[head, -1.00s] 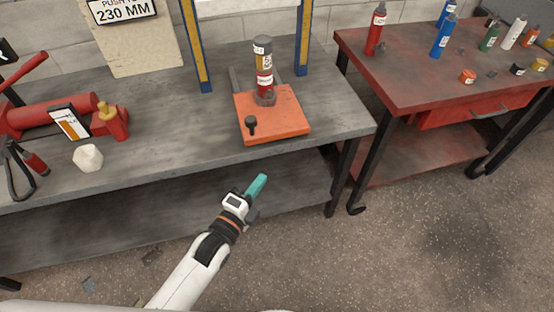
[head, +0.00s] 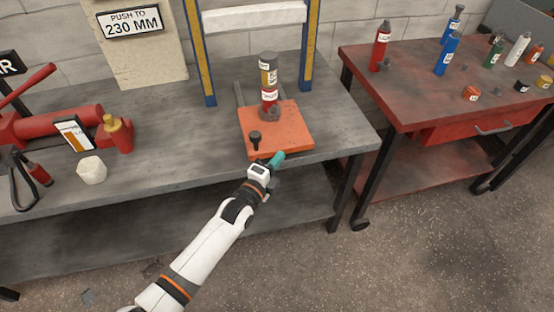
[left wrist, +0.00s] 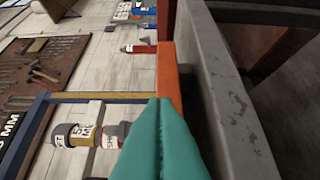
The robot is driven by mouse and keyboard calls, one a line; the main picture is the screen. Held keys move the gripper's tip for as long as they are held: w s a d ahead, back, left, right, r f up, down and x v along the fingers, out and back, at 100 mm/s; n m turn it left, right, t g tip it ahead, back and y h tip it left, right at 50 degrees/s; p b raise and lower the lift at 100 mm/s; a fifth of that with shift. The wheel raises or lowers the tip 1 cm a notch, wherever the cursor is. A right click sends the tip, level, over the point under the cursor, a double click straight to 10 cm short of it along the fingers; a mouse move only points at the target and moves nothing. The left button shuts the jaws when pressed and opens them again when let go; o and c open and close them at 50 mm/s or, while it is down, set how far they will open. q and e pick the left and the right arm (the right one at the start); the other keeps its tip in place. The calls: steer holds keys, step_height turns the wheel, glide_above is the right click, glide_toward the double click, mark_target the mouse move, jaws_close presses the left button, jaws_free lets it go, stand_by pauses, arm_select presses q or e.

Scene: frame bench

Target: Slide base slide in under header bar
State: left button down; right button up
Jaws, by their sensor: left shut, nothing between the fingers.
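The base slide, an orange plate (head: 287,137) with a black knob (head: 255,141), lies on the grey bench near its front edge. A banded cylinder (head: 269,82) stands upright on it. The white header bar (head: 254,14) spans the blue and yellow posts behind and above it. My left gripper (head: 277,160) is shut and empty, its teal fingers at the slide's front edge. In the left wrist view the shut fingers (left wrist: 160,135) point at the orange edge (left wrist: 168,75); I cannot tell whether they touch. My right gripper is not in view.
A sign reading "PUSH TO 230 MM" (head: 132,21) stands left of the posts. A red jack (head: 62,124), a gauge card (head: 74,134) and a white lump (head: 92,170) lie at the bench's left. A red table (head: 410,85) with several bottles stands right.

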mark_target(269, 153)
arm_select(q)
steer(key=shift+w, duration=0.1)
steer(key=w+b, duration=0.1)
steer(key=w+a+b, duration=0.1)
steer(key=w, duration=0.1)
steer(key=shift+w+a, duration=0.15)
steer(key=shift+w, duration=0.5)
steer(key=shift+s, duration=0.1)
